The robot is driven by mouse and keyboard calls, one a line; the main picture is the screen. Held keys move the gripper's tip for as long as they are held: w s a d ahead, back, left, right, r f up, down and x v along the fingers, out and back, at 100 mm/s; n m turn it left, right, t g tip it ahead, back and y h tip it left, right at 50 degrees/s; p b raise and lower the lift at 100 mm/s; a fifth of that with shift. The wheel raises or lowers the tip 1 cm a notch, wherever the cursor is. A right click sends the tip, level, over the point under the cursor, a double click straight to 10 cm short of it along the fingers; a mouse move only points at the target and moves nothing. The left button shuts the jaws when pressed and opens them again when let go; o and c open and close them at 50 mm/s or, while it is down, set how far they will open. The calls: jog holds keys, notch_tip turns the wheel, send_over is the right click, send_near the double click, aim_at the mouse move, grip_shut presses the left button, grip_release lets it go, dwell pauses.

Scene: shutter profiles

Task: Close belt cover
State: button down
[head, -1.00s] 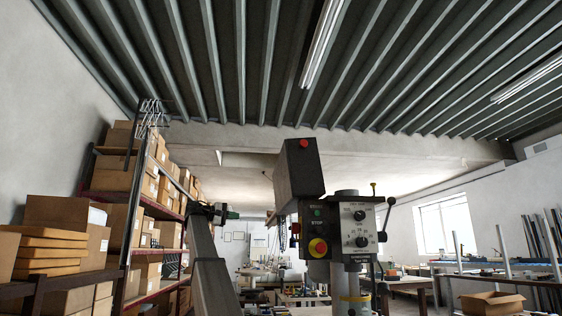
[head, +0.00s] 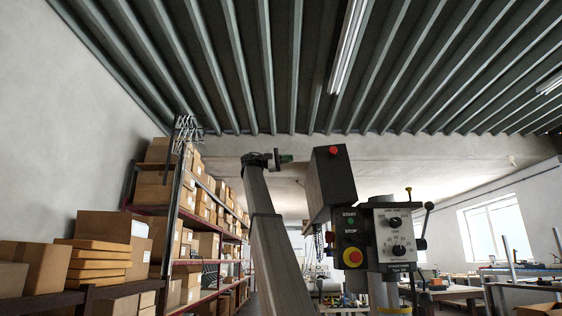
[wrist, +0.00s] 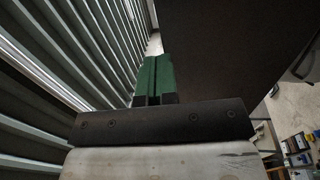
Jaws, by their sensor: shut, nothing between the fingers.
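The belt cover (head: 333,186) is a dark box-like lid with a red knob on top. It stands tilted up at the left of the drill press head (head: 393,235). My gripper (head: 287,159) has green fingers and is raised just left of the cover's upper part in the head view. In the wrist view the green fingers (wrist: 154,78) are together with nothing between them. A dark flat surface, likely the belt cover (wrist: 225,50), fills the area right of the fingers. I cannot tell whether they touch.
A control box with a red and yellow stop button (head: 352,257) sits below the cover. Shelves with cardboard boxes (head: 205,205) stand at the left. Lever handles stick out at the right of the drill head. The space above the cover is open up to the ribbed ceiling.

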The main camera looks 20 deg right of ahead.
jog(key=x, duration=0.8)
